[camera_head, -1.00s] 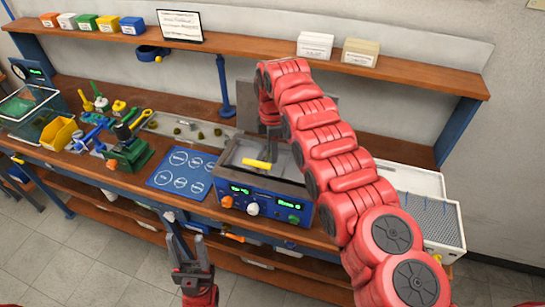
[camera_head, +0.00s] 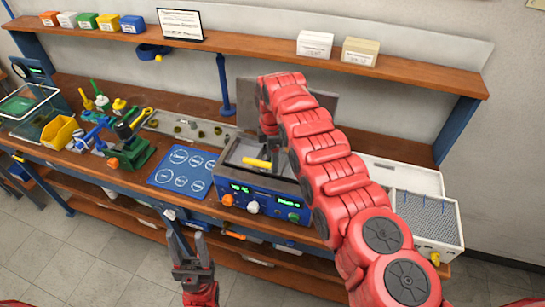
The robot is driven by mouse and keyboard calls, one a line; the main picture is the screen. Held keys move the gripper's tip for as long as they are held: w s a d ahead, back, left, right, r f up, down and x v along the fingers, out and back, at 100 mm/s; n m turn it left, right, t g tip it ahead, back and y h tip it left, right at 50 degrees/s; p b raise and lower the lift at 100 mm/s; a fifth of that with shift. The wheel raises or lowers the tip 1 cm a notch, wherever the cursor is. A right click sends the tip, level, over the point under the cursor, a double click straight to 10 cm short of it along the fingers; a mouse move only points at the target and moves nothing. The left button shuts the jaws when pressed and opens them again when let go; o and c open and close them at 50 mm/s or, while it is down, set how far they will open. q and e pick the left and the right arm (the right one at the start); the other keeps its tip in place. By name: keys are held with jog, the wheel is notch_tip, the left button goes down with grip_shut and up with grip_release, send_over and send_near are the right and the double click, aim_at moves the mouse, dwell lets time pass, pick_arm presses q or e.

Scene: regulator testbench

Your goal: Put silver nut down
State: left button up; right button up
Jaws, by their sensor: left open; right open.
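I cannot make out the silver nut for certain. Several small dark and metallic pieces lie on the grey tray strip (camera_head: 163,120) behind the blue mat. My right arm reaches over the blue machine with the open grey tub (camera_head: 232,157). My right gripper (camera_head: 268,142) points down at the tub and is mostly hidden by its own arm. A yellow bar (camera_head: 257,163) lies in the tub just below it. My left gripper (camera_head: 185,243) is open and empty in front of the bench, below the top's edge.
The blue mat (camera_head: 184,172) with white circles lies left of the machine. A green vise-like fixture (camera_head: 130,152), a yellow bin (camera_head: 59,131) and bottles stand further left. A white tray with a mesh (camera_head: 428,222) is at right. The shelf (camera_head: 260,48) runs above.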

jog(key=shift+r, duration=0.1)
jog(key=shift+r+p, duration=0.25)
jog(key=shift+p, duration=0.15)
notch_tip(320, 180, up, 4)
jog(key=b, duration=0.3)
jog(key=shift+f, duration=0.1)
notch_tip(320, 180, up, 3)
jog(key=shift+a+r, duration=0.1)
jog(key=shift+a, duration=0.05)
notch_tip(320, 180, up, 5)
jog(key=p, duration=0.5)
jog(key=shift+f, duration=0.2)
